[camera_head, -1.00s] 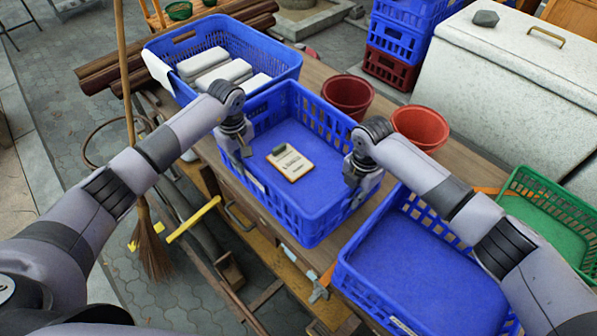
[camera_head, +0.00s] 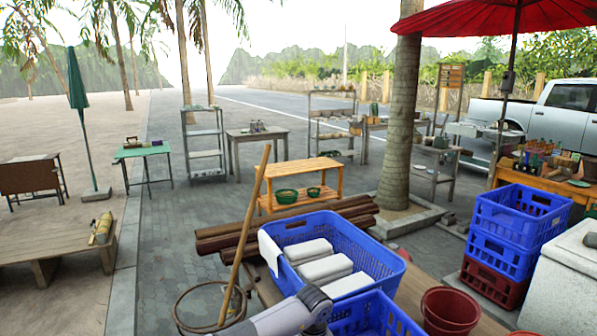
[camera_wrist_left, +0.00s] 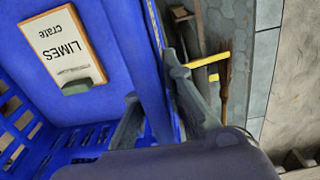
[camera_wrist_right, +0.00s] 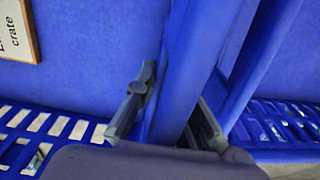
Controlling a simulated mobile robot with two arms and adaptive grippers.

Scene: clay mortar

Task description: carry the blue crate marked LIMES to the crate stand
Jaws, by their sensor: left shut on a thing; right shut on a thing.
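The blue LIMES crate (camera_head: 372,316) shows only its upper rim at the bottom of the head view. My left gripper (camera_wrist_left: 152,88) is shut on one crate wall, a finger on each side. My right gripper (camera_wrist_right: 176,92) is shut on another wall of the crate (camera_wrist_right: 90,85). Both gripper tips are out of the head view. Whether the crate touches the table is hidden. I cannot tell which piece of furniture is the crate stand.
A blue crate with white blocks (camera_head: 385,272) stands just beyond. A red pot (camera_head: 450,312) is at its right. Stacked crates (camera_head: 508,240) and a white chest (camera_head: 565,285) stand right. Logs (camera_head: 235,238) and a wooden bench (camera_head: 300,182) lie ahead.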

